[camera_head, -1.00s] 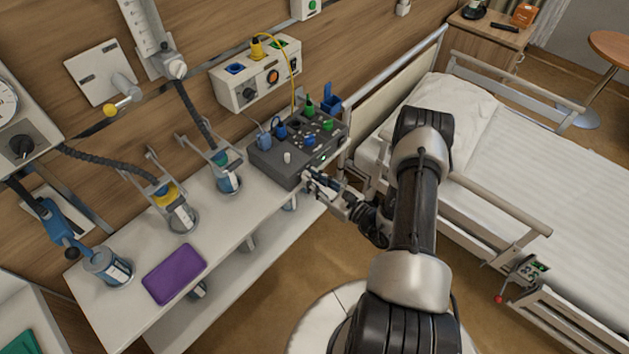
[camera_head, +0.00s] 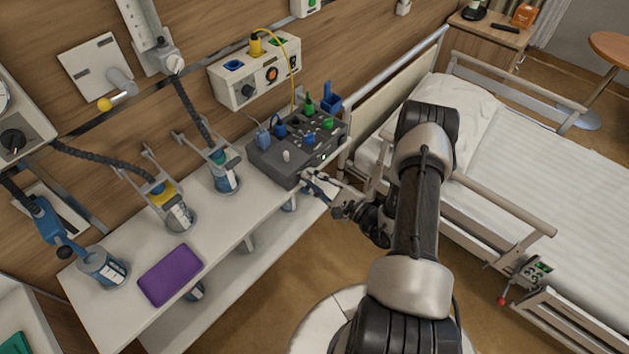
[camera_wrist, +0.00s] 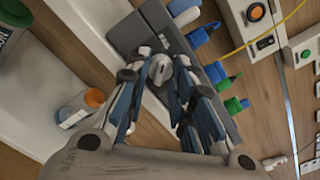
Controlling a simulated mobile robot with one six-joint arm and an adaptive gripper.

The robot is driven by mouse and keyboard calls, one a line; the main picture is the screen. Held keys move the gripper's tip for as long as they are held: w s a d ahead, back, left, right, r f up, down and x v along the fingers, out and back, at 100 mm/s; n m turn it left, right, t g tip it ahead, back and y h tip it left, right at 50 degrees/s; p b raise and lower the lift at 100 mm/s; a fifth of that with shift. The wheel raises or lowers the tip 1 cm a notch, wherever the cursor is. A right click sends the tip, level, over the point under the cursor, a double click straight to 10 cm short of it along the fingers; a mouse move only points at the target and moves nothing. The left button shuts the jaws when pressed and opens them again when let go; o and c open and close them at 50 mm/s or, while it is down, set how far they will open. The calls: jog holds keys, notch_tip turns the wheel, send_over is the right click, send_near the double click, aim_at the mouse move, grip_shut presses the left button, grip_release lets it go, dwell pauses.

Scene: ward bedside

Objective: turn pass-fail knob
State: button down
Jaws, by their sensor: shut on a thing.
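A dark grey test box (camera_head: 270,165) stands at the far right end of the white shelf, with blue and green plugs on its top. My gripper (camera_head: 308,179) is at the box's front face, near its right end. In the wrist view its fingers (camera_wrist: 158,78) are shut around a pale knob (camera_wrist: 160,69) with a dark mark on it, and the dark box (camera_wrist: 125,32) lies behind. In the head view the gripped knob is hidden by the fingers. A short white peg (camera_head: 287,156) stands on the box top. I cannot read any pass-fail marking.
A purple pad (camera_head: 170,275) lies on the white shelf (camera_head: 232,222), with blue and yellow-banded jars to its left and behind. A yellow cable runs from the wall panel (camera_head: 236,92) to the box. The bed rail (camera_head: 490,205) is close on the arm's right.

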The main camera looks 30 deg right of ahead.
jog(key=shift+n, duration=0.4)
jog(key=c, duration=1.3)
grip_release()
jog(key=shift+c, duration=0.2)
jog(key=v, duration=1.2)
jog(key=shift+r, duration=0.15)
